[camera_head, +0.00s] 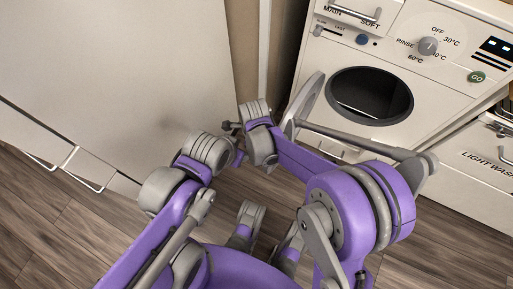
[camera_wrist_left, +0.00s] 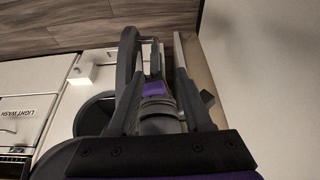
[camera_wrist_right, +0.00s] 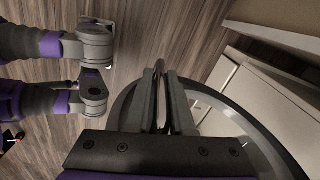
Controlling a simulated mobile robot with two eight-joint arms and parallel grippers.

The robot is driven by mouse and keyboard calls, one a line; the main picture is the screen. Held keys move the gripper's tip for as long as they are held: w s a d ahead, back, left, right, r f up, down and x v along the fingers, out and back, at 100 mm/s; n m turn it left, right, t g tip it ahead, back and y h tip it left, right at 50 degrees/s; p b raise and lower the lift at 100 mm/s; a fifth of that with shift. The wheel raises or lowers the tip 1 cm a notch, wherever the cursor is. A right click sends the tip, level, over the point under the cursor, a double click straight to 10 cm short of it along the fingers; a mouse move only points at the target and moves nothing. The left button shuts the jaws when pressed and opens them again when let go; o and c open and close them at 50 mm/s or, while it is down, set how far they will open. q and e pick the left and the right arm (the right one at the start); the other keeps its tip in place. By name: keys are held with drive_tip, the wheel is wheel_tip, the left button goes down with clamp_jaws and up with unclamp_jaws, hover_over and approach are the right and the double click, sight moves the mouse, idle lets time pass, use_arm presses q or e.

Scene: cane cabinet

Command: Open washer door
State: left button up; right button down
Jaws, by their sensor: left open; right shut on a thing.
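The white washer (camera_head: 400,60) stands at the upper right of the head view. Its dark round drum opening (camera_head: 375,97) is uncovered. The round grey-rimmed washer door (camera_head: 305,98) is swung out to the left of the opening, seen nearly edge-on. My right gripper (camera_wrist_right: 165,78) is shut on the door's rim; the ring and glass of the door (camera_wrist_right: 243,122) curve away to the right in the right wrist view. My left gripper (camera_wrist_left: 153,45) is open, with a purple and grey arm part showing between its fingers. In the head view, arm links partly hide both grippers.
A large pale cabinet panel (camera_head: 115,75) fills the left, with white wire handles (camera_head: 83,180) low down. Wood floor (camera_head: 420,240) lies in front. My two arms are close together.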

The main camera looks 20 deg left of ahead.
drive_tip(key=shift+w+d, duration=0.1)
drive_tip(key=shift+w, duration=0.05)
drive_tip(key=c, duration=0.8)
unclamp_jaws()
drive_tip(key=shift+c, duration=0.2)
drive_tip(key=shift+r, duration=0.15)
wheel_tip(320, 180, up, 11)
drive_tip(key=shift+f+p, duration=0.2)
drive_tip(key=shift+p, duration=1)
